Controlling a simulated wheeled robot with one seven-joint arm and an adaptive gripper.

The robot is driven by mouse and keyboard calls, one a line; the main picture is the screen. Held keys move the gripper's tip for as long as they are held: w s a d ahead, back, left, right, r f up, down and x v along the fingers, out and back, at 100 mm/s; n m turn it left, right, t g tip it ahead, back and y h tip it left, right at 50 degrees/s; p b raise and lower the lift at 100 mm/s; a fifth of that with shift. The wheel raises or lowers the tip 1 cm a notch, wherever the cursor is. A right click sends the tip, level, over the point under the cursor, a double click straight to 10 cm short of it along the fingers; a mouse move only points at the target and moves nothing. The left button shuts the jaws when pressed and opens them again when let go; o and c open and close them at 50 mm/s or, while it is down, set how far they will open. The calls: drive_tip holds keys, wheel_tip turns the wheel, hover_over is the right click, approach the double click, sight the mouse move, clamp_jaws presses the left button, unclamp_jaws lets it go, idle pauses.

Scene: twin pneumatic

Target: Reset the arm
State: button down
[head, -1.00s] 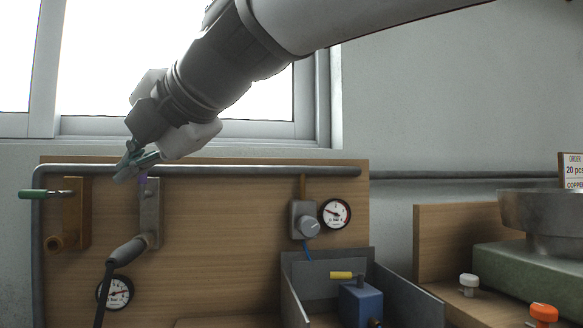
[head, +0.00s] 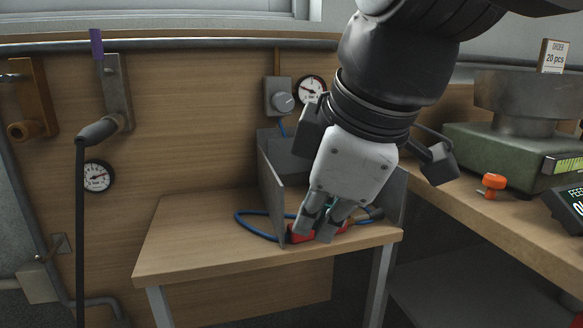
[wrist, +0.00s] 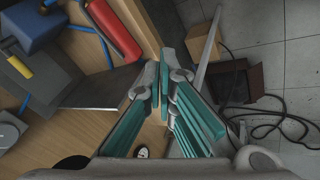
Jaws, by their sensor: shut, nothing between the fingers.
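My gripper (head: 322,226) is shut and empty. In the head view it points down in front of the small wooden table (head: 180,235), close to its front edge and overlapping a red object (head: 301,234) there. In the wrist view my gripper (wrist: 158,88) shows its teal finger pads close together, with nothing between them. The red cylinder (wrist: 112,30) lies apart from the fingers, to their upper left. My arm hangs down from the upper right and hides part of the grey metal tray behind it.
A blue hose (head: 252,228) curls on the table. A grey metal guard (head: 270,180) stands behind. A green scale (head: 490,150) and orange knob (head: 493,182) are at right.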

drive_tip(key=s+d+f+m+g+h, duration=0.2)
drive_tip(key=s+d+f+m+g, duration=0.3)
drive_tip(key=s+d+f+m, duration=1.05)
wheel_tip(320, 180, up, 42)
drive_tip(key=s+t+p, duration=0.1)
drive_tip(key=t+p, duration=0.3)
drive_tip(key=p, duration=3.4)
drive_tip(key=shift+s+d, duration=0.35)
drive_tip(key=shift+d, duration=0.1)
drive_tip(key=shift+f, duration=0.1)
